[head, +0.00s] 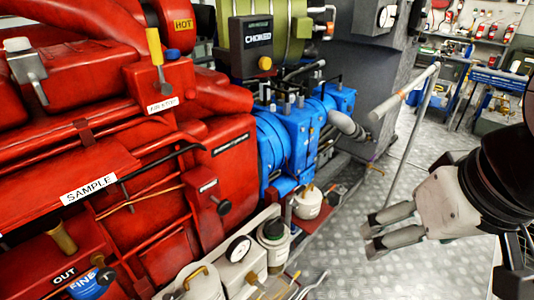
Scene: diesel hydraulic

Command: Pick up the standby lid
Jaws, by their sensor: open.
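No label reading "standby" is legible, so I cannot tell for sure which part is the standby lid. In the head view, a round pale canister with a darker top (273,231) stands at the bottom centre. A wider pale round vessel with a brass-coloured handle (200,284) is at the bottom edge, partly cut off. A smaller white canister (308,203) is beside the blue pump. My gripper (369,237) is at the right, above the floor, pointing left. It is open and empty, with its fingers close together in this view, apart from all the canisters.
The red engine (210,150) fills the left, with a blue pump (290,140) at its end. A pressure gauge (238,248) stands beside the canisters. A grey handrail (412,105) rises behind my gripper. The metal floor (350,270) is clear there. Workbenches (490,75) stand at the back right.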

